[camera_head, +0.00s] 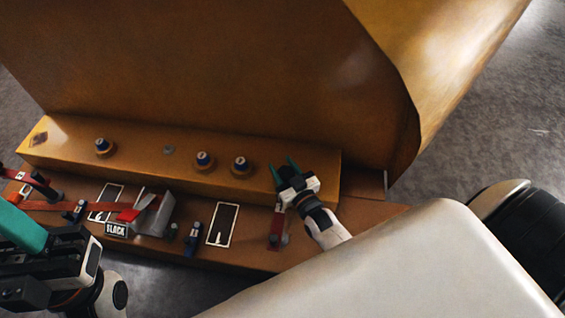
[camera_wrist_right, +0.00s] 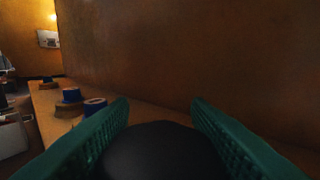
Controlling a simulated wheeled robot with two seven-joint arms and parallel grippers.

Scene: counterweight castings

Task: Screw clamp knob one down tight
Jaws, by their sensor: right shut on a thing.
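An orange-brown casting has a long ledge (camera_head: 130,165) along its foot. Three blue-topped knobs with pale labels stand on it: a left one (camera_head: 104,147), a middle one (camera_head: 204,160) and a right one (camera_head: 240,165). I cannot read their labels.
The casting wall rises close behind the ledge. Grey floor is free at right.

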